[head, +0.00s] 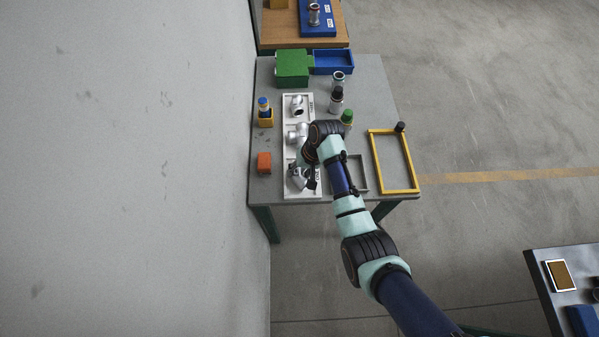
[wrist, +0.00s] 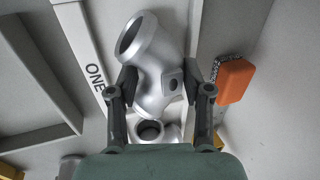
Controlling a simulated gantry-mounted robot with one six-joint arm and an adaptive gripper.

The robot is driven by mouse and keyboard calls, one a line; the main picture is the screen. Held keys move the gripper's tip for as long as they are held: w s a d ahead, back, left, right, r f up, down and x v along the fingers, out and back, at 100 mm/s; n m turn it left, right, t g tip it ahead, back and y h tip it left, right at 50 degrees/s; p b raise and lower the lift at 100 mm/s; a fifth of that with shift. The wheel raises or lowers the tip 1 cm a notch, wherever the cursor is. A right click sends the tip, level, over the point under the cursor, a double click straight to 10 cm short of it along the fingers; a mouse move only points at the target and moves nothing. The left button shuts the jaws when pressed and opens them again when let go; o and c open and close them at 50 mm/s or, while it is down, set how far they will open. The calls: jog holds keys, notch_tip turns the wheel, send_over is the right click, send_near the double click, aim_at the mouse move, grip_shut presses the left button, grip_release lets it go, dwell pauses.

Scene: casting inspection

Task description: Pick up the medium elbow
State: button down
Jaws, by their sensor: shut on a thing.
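A silver elbow casting (wrist: 150,62) fills the middle of the wrist view, its round open end toward the upper left and a small boss with a hole on its side. My gripper (wrist: 160,92) is shut on it, with one finger on each side. In the head view this elbow (head: 296,178) is at the near end of the white tray (head: 289,154), partly hidden by my gripper (head: 308,177). I cannot tell whether it touches the tray. Two more silver castings lie in the tray, in the middle (head: 294,136) and at the far end (head: 298,106).
An orange block (head: 264,162) lies left of the tray. A yellow frame (head: 372,160) and a grey frame (head: 363,172) lie to the right. Several bottles, including a green-capped one (head: 347,117), stand right of the tray. A green box (head: 292,68) and blue bin (head: 333,62) are behind.

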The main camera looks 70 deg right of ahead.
aim_at(300, 171)
notch_tip(300, 171, up, 20)
jog(key=p, duration=0.7)
